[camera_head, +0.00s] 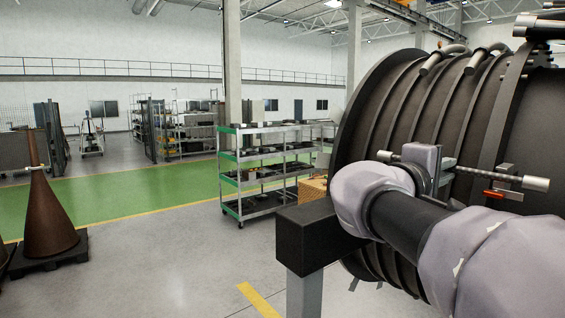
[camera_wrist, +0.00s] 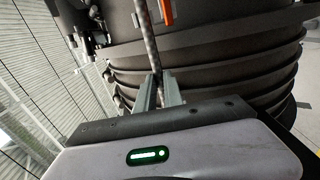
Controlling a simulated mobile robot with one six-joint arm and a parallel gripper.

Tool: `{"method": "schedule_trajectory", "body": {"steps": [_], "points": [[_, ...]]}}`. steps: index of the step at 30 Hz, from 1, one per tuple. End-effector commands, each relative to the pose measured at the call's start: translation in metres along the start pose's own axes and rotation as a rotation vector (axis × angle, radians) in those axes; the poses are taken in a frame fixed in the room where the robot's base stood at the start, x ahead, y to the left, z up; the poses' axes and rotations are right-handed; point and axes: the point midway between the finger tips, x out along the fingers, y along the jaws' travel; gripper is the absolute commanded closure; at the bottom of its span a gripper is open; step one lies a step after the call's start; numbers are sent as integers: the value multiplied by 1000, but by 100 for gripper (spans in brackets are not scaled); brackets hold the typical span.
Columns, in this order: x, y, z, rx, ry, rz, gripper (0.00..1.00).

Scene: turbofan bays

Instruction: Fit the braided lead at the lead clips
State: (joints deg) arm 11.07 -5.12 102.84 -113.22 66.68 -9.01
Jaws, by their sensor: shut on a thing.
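The braided lead (camera_head: 480,172) is a thin grey rod-like length with thicker metal ends, lying across the front of the engine casing. Its left end (camera_head: 384,156) sticks out past my gripper (camera_head: 446,166). In the wrist view the braided lead (camera_wrist: 150,42) runs up from between the fingers of my gripper (camera_wrist: 159,92), which are shut on it. A clip with a red lever (camera_head: 493,194) is on the casing near the lead's right end; its orange-red part also shows in the wrist view (camera_wrist: 166,12), close beside the lead. I cannot tell whether the lead sits in it.
The dark ribbed engine casing (camera_head: 400,110) fills the right side, close behind my gripper. A shelf cart (camera_head: 262,165) stands behind to the left. A brown cone on a dark base (camera_head: 47,222) is at far left. The floor between them is clear.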

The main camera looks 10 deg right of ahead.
Motion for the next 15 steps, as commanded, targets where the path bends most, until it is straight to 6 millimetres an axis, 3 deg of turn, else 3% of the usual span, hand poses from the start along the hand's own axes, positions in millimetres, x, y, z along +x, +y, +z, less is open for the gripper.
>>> {"method": "schedule_trajectory", "body": {"steps": [15], "points": [[8,0,0,0,0,0,100]]}}
